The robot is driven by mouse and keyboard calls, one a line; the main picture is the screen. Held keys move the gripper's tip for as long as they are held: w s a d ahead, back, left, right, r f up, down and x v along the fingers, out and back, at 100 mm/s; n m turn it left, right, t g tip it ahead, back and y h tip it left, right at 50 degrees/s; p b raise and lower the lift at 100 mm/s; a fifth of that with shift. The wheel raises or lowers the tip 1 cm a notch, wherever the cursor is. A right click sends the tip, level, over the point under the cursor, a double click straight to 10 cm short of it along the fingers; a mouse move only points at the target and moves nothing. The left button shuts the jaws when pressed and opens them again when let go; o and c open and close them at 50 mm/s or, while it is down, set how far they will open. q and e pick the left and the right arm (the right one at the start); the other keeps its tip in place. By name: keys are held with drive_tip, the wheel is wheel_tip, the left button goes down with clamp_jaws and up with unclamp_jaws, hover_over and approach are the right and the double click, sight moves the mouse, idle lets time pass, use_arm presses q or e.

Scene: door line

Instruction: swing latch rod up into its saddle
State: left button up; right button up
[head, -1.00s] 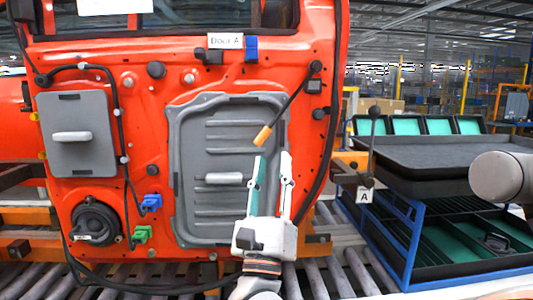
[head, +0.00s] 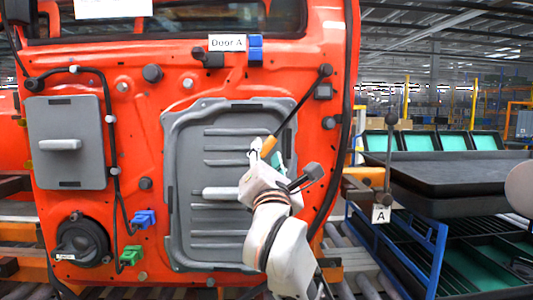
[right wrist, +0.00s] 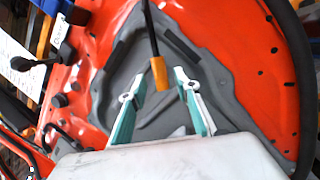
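The latch rod (head: 296,108) is a thin black rod with an orange end grip (head: 269,147). It hangs from a pivot near the upper right of the red door (head: 120,190) and slants down to the left. My right gripper (head: 266,152) is at the orange grip, in front of the grey door panel. In the right wrist view my right gripper (right wrist: 159,82) is open, with the orange grip (right wrist: 159,72) between its teal-lined fingers and a gap on both sides. My left gripper is out of view.
A grey pull handle (head: 225,193) sticks out of the panel beside my right gripper. A black cable runs down the door's right edge. At right stand a post with an A tag (head: 381,213) and a rack of black trays (head: 450,180).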

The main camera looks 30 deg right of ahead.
drive_tip(key=shift+x, duration=0.8)
clamp_jaws()
